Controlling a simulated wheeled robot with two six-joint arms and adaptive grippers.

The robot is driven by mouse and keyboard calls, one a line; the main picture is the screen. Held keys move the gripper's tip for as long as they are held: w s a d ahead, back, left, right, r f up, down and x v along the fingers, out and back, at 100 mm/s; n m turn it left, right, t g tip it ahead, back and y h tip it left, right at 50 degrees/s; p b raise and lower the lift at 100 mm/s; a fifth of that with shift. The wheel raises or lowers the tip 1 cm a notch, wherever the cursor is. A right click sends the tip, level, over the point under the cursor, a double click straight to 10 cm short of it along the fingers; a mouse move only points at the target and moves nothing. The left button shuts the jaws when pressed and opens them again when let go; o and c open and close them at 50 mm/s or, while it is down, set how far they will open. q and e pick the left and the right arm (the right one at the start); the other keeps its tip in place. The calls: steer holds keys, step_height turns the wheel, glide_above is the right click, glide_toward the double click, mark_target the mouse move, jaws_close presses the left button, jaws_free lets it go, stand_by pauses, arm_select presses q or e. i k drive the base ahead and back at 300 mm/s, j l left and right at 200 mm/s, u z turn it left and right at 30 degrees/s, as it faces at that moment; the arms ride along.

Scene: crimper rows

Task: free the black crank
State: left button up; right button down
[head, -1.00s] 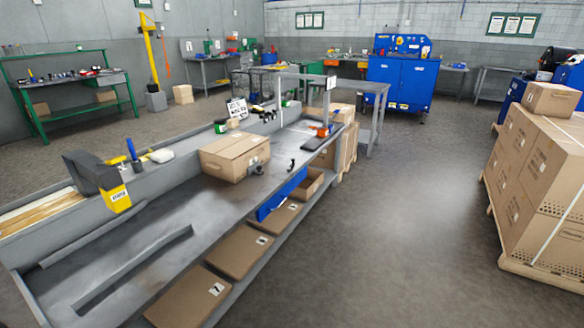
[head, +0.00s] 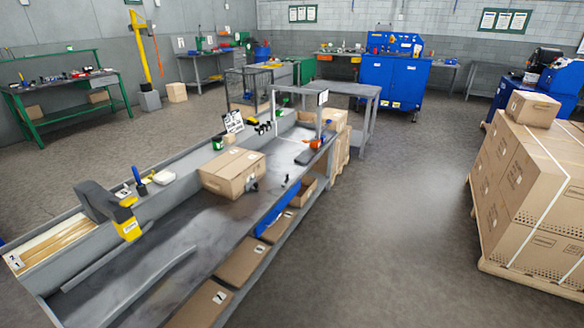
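I cannot make out a black crank for certain. Small dark parts (head: 263,128) sit at the far part of the long grey workbench (head: 150,245). Another small dark part (head: 252,185) is at the front of the cardboard box (head: 231,174) on that bench. A tiny upright dark item (head: 287,179) stands to the right of the box. All are too small to identify. Neither of my grippers is in view.
A black and yellow device (head: 108,209) stands at the bench's near left. Cartons (head: 242,262) lie on the shelf below. A pallet of boxes (head: 535,190) stands at right, a blue cabinet (head: 394,83) at the back. The floor (head: 395,220) between bench and pallet is clear.

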mark_target(283, 185)
steer(key=u, duration=0.65)
steer(key=i+l+u, duration=0.45)
steer(key=l, duration=0.2)
steer(key=l+u, duration=0.25)
steer(key=i+l+u, duration=0.2)
steer(key=l, duration=0.3)
steer(key=l+u, duration=0.25)
steer(key=l, duration=0.9)
steer(key=i+l, duration=0.15)
steer(key=l, duration=0.75)
